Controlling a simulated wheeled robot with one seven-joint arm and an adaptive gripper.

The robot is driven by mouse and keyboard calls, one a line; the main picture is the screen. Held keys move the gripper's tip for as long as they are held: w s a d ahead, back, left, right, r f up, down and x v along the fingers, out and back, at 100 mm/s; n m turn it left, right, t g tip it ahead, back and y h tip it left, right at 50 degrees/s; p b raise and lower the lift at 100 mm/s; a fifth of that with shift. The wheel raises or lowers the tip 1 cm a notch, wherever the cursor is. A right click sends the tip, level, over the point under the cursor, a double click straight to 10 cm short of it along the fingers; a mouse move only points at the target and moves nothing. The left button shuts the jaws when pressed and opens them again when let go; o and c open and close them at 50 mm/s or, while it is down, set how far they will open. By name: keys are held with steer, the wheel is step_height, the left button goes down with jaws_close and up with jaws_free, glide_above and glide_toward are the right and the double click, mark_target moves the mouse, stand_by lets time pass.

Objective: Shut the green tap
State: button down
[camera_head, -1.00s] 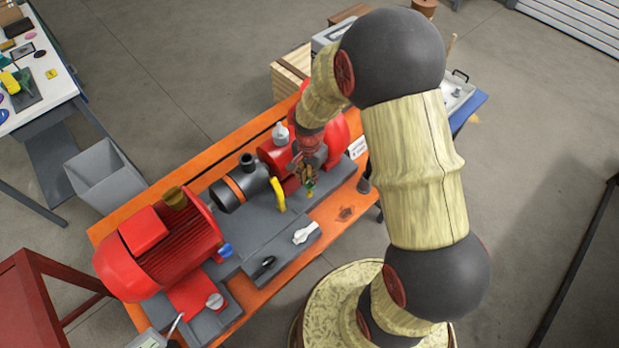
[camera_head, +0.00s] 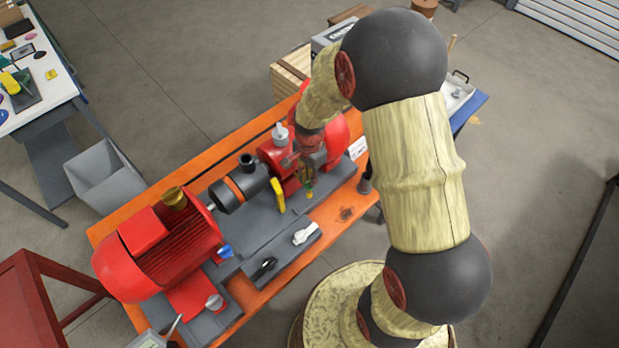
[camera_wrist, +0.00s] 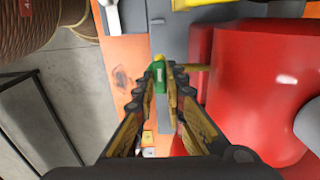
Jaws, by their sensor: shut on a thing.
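The green tap's handle (camera_wrist: 158,76) shows between my fingertips in the wrist view, with a small yellow part at its far end. My gripper (camera_wrist: 164,80) is shut on this green handle, one finger on each side. In the head view my gripper (camera_head: 307,186) is at the front of the red pump, right of the yellow handle (camera_head: 278,195). Only a little of the green tap shows there, and the fingers and wrist hide most of it. I cannot tell from these views how far the tap is turned.
The red pump body (camera_wrist: 262,85) is close on the right in the wrist view. White (camera_head: 305,234), black (camera_head: 264,269) and blue (camera_head: 225,251) handles stand along the grey skid base. The red motor (camera_head: 158,245) is at the left. Bare orange bench (camera_head: 345,205) lies right of the gripper.

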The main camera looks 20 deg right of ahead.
steer(key=c, duration=1.8)
jaws_free()
steer(key=shift+c, duration=0.2)
step_height(320, 180, up, 12)
steer(key=s+a+r+n+t+b, duration=0.2)
steer(key=s+n+b, duration=0.5)
steer(key=s, duration=0.2)
steer(key=s+a+r+n+t+b, duration=0.2)
steer(key=s+r+n+t+b, duration=0.1)
steer(key=s+n+b, duration=0.4)
steer(key=shift+s+a+n+t+b, duration=0.35)
steer(key=shift+s+b, duration=0.3)
steer(key=shift+s, duration=0.35)
